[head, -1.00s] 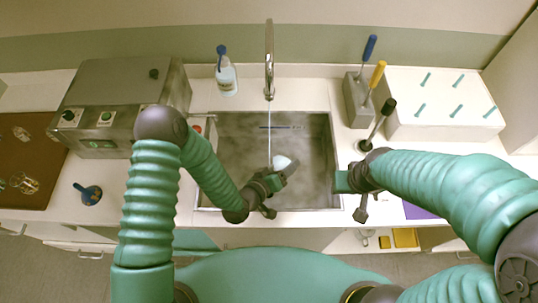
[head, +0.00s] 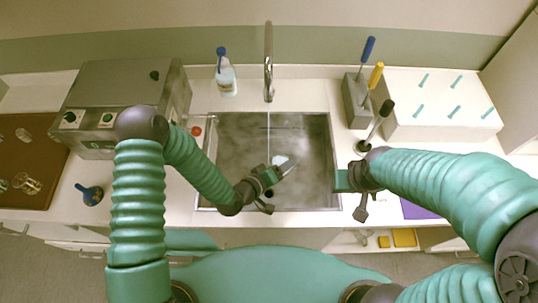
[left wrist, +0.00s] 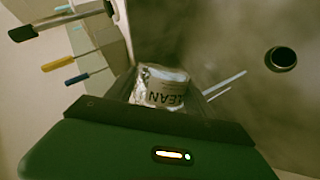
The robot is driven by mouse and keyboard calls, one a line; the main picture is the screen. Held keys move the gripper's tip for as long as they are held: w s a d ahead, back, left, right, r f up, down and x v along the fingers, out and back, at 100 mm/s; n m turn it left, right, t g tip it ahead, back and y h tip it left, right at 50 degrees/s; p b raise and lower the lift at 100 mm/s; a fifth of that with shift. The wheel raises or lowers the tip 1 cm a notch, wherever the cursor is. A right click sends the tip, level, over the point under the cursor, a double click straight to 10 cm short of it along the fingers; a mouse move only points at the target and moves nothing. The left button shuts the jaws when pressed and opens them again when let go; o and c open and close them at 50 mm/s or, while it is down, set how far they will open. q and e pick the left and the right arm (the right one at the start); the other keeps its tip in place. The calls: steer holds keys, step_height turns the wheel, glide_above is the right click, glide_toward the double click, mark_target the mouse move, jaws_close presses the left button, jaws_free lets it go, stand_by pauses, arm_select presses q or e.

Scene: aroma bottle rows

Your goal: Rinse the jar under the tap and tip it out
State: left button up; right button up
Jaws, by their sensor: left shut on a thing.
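The jar (head: 280,159) is small, pale and glassy, and sits between the fingers of my left gripper (head: 285,168) over the sink basin. In the left wrist view the jar (left wrist: 160,86) shows a label with dark letters reading about "CLEAN". The tap (head: 269,62) stands behind the sink, and a thin stream of water falls from it toward the jar. Whether water enters the jar is too small to tell. My right gripper (head: 352,198) hangs by the sink's right edge, apart from the jar; its finger gap is unclear.
The steel sink (head: 235,140) has a dark drain (left wrist: 281,59). A spray bottle (head: 226,80) stands behind left, and a grey machine (head: 120,95) stands left. A block (head: 357,100) with several handled tools and a white box (head: 440,105) stand right. A blue-topped funnel-like item (head: 91,194) lies front left.

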stand_by(0.4)
arm_select(q)
steer(key=shift+r+n+g+h, duration=0.3)
steer(key=shift+n, duration=0.2)
steer(key=shift+a, duration=0.1)
steer(key=shift+w+a+r+n+h, duration=0.2)
steer(key=shift+r+n+h, duration=0.1)
steer(key=shift+n, duration=0.1)
stand_by(0.4)
steer(key=shift+w+a+r+n+g+h, duration=0.2)
steer(key=shift+w+a+n+g+h, duration=0.1)
steer(key=shift+w+a+n+g, duration=0.15)
steer(key=shift+s+d, duration=0.1)
stand_by(0.3)
